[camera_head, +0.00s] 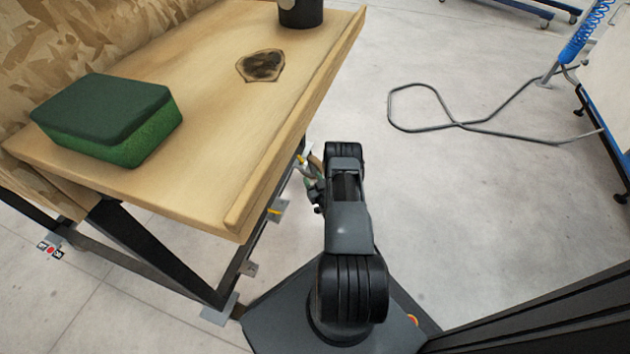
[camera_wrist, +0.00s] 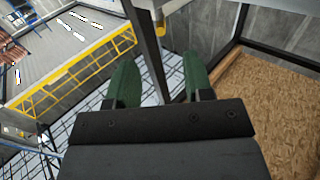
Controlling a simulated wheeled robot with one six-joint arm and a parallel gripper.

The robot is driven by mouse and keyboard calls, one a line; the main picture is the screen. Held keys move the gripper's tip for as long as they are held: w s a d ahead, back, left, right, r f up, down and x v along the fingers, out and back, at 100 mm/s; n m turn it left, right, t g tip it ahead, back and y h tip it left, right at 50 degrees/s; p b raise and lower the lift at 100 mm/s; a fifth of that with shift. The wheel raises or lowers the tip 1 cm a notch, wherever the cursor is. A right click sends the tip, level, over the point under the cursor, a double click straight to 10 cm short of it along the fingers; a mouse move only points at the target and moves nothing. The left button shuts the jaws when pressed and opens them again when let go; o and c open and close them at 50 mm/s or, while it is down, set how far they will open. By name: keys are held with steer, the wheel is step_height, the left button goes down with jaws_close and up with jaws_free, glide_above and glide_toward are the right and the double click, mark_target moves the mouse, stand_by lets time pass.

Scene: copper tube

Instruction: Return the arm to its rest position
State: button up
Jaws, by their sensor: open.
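My arm (camera_head: 349,225) stands up from my base beside the right edge of the wooden bench, in the head view. Its upper part is folded over the floor side of the bench. In the wrist view my gripper (camera_wrist: 159,72) shows two green fingers held apart with nothing between them, so it is open and empty. In the head view the gripper is mostly hidden by the arm and cannot be made out clearly.
The wooden bench (camera_head: 215,160) has a raised right lip close to my arm. A green sponge-like block (camera_head: 108,118), a dark burn mark (camera_head: 262,65) and a black cup (camera_head: 301,13) are on it. A grey hose (camera_head: 460,124) lies on open floor to the right.

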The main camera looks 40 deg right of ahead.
steer(key=shift+s+a, duration=0.2)
steer(key=shift+s, duration=0.85)
